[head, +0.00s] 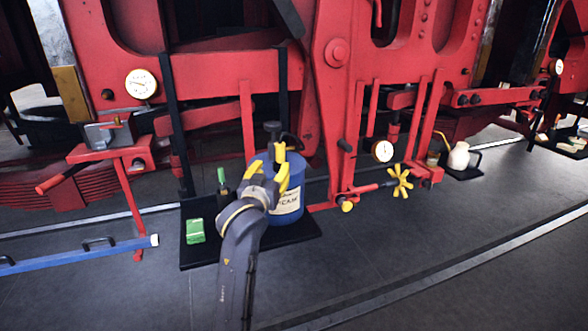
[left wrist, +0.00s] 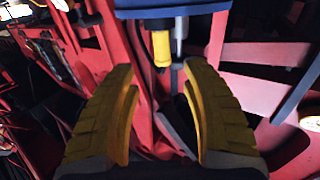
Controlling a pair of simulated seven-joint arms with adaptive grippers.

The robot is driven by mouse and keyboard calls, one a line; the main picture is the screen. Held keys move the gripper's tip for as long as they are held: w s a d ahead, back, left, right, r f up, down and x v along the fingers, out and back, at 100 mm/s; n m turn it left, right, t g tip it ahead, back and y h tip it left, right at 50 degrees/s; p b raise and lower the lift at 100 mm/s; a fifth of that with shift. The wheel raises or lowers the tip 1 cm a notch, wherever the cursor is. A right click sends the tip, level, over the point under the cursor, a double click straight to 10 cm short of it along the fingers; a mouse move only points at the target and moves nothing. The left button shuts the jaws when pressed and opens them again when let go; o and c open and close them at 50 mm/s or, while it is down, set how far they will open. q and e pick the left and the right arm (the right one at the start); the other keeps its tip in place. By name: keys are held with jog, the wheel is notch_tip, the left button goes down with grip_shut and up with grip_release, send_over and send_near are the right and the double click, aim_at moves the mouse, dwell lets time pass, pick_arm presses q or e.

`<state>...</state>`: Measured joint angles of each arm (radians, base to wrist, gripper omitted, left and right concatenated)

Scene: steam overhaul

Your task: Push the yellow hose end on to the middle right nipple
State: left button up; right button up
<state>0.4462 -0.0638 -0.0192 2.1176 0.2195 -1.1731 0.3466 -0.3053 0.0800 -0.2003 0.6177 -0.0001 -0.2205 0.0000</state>
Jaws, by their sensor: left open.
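My left gripper (head: 269,166) is in front of a blue canister (head: 287,212) with a pale label, its yellow fingers spread. In the left wrist view the gripper (left wrist: 160,85) is open with nothing between its fingertips. Beyond them, a short yellow cylindrical piece (left wrist: 161,48) hangs below a blue body (left wrist: 172,11), beside a thin grey rod. It may be the yellow hose end, but I cannot be sure. It is apart from both fingers. I cannot make out the middle right nipple in either view. My right gripper is not in view.
The canister stands on a black tray (head: 200,259) with a green block (head: 195,231). Red framework (head: 220,75) with gauges rises behind. A yellow handwheel (head: 400,181) and a white can (head: 459,156) are to the right. A blue bar (head: 80,255) lies at left. The floor at front right is clear.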

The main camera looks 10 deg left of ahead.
aim_at(279, 153)
pick_arm(q)
jog(key=shift+w+a+r, duration=0.1)
jog(key=shift+w, duration=1.4)
jog(key=shift+w+a+r, duration=0.1)
jog(key=shift+w+r, duration=0.05)
jog(key=shift+w, duration=1.3)
jog(key=shift+w+a+r, duration=0.1)
jog(key=shift+w, duration=1.4)
grip_shut()
jog(key=shift+o, duration=0.2)
grip_release()
